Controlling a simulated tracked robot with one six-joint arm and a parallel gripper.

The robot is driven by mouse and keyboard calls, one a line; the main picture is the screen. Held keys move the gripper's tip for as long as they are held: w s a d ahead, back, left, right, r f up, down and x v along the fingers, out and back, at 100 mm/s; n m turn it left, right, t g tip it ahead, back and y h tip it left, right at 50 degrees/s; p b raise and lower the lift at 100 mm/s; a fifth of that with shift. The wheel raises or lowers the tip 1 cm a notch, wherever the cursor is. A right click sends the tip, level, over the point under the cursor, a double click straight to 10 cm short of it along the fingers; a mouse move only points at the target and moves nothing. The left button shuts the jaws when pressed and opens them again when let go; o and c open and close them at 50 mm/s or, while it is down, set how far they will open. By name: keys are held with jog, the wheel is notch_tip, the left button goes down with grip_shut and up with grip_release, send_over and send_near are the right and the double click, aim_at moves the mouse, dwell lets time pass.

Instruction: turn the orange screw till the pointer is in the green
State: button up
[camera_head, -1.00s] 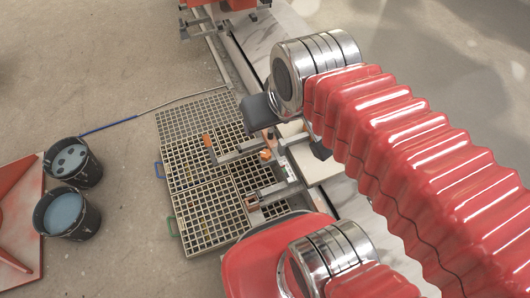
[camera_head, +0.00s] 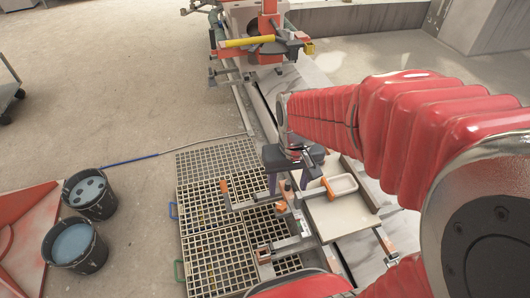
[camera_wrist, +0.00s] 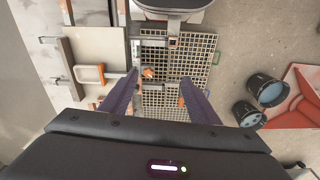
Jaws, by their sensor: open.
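A small orange piece that looks like the screw (camera_wrist: 148,73) shows between my fingers in the wrist view, below them over the grating. An orange piece near my gripper in the head view (camera_head: 281,206) seems to be the same one. My gripper (camera_wrist: 160,77) is open, with its two dark purple fingers apart and nothing between them touching. In the head view my gripper (camera_head: 288,187) hangs above the bracket on the grating. A second orange piece (camera_wrist: 182,102) lies close to the right finger; it is the upright orange handle (camera_head: 224,186) in the head view. I cannot make out the pointer or the green zone.
Metal bars cross the floor grating (camera_head: 215,255). Two buckets (camera_head: 75,245) stand at left. A red and yellow machine (camera_head: 265,42) stands at the back.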

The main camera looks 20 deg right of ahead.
jog(key=w+d+f+g, duration=0.15)
jog(key=w+f, duration=0.25)
jog(key=f, duration=0.6)
jog(key=w+d+f+g, duration=0.1)
jog(key=w+d+f, duration=0.3)
jog(key=f, duration=0.6)
jog(key=t, duration=0.2)
send_over(281, 205)
jog(key=f, duration=0.2)
jog(key=shift+d+r, duration=0.1)
jog(key=shift+r, duration=0.1)
jog(key=shift+f, duration=6.9)
